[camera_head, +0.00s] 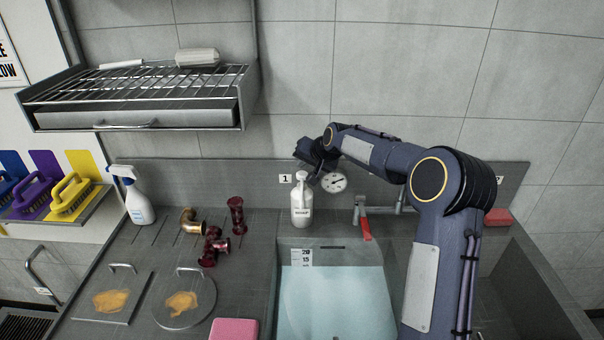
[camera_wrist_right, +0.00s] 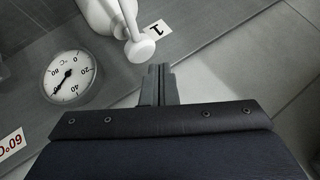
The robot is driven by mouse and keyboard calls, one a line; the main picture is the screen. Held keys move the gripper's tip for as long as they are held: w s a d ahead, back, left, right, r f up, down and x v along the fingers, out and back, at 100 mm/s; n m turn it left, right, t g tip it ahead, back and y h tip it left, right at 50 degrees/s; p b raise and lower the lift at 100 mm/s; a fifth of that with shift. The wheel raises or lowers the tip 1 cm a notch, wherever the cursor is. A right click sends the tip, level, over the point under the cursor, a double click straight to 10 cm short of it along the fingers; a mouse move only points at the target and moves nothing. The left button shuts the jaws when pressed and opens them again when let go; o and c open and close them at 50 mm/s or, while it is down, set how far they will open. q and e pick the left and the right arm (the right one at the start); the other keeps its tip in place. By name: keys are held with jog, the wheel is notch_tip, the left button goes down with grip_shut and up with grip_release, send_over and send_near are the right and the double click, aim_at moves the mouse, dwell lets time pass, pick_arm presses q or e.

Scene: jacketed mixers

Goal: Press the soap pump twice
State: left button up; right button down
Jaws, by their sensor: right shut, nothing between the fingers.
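The soap pump is a white bottle (camera_head: 302,208) with a pump head (camera_head: 301,176) on top. It stands upright on the steel ledge behind the water-filled basin, below the label "1". In the right wrist view the white pump head (camera_wrist_right: 140,48) is close to my fingertips, with part of the bottle (camera_wrist_right: 103,14) at the top edge. My right gripper (camera_head: 303,160) is above the pump head, its fingers shut and empty; the fingers (camera_wrist_right: 158,72) also show in the wrist view. I see a gap between fingers and pump head there, though depth is hard to judge. My left gripper is not in view.
A round dial gauge (camera_head: 334,182) is on the back wall beside the bottle. A red-handled tap (camera_head: 364,222) stands to its right. The basin (camera_head: 335,305) holds water.

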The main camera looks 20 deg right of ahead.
aim_at(301, 173)
jog(key=shift+f, duration=0.1)
jog(key=shift+f+b, duration=0.35)
jog(key=shift+b, duration=0.05)
jog(key=shift+f+b, duration=0.8)
jog(key=shift+f, duration=0.3)
dwell(0.7)
jog(key=shift+s, duration=0.1)
jog(key=shift+r+p, duration=0.9)
jog(key=shift+r, duration=0.6)
notch_tip(301, 173, up, 3)
jog(key=shift+p, duration=1.1)
notch_tip(301, 173, up, 2)
jog(key=shift+p, duration=0.4)
